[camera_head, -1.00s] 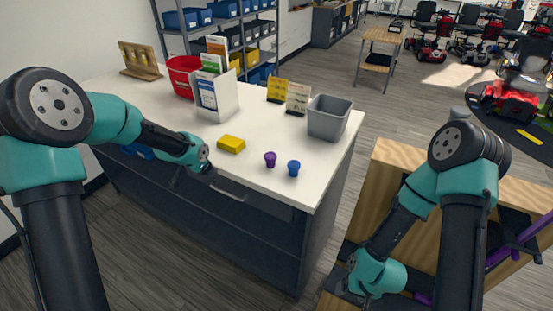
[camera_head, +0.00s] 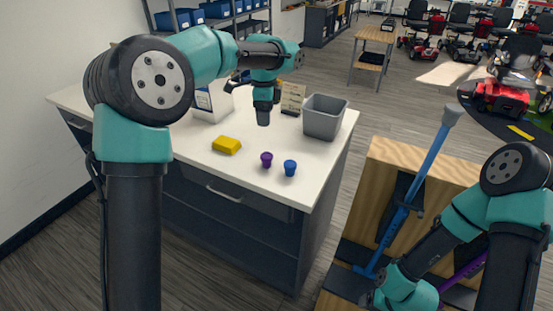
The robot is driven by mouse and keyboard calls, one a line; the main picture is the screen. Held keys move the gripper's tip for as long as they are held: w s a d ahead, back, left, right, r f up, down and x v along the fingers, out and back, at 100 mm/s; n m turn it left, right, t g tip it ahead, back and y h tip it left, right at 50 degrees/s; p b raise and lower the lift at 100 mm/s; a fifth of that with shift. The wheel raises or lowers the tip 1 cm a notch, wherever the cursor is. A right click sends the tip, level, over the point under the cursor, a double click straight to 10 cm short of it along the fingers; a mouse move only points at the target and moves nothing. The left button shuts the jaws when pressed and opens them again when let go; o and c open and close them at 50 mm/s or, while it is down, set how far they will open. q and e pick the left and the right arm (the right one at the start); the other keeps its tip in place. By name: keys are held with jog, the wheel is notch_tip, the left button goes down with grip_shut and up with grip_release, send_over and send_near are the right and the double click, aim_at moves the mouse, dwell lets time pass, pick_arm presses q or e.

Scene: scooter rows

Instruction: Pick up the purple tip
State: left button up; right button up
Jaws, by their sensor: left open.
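The purple tip (camera_head: 266,160) stands on the white counter (camera_head: 225,172), just left of a blue tip (camera_head: 290,168). My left gripper (camera_head: 263,120) points down over the counter, open and empty, above the purple tip in the picture and apart from it. The gap between its fingers is hard to see from here. My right gripper (camera_head: 370,297) is low at the bottom of the view by the wooden stand; its fingers are too dark and small to read.
A yellow block (camera_head: 227,145) lies left of the tips, and a grey bin (camera_head: 323,117) stands behind them. Card holders stand at the back. A wooden stand (camera_head: 388,165) at right holds a blue cane (camera_head: 420,177) and a purple cane (camera_head: 466,268).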

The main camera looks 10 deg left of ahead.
dwell(0.3)
pick_arm(q)
send_near(267, 155)
notch_tip(267, 155, down, 5)
jog(key=shift+s+f, duration=0.1)
dwell(0.4)
jog(key=shift+f, duration=2.6)
jog(key=c, duration=1)
jog(key=shift+r, duration=0.1)
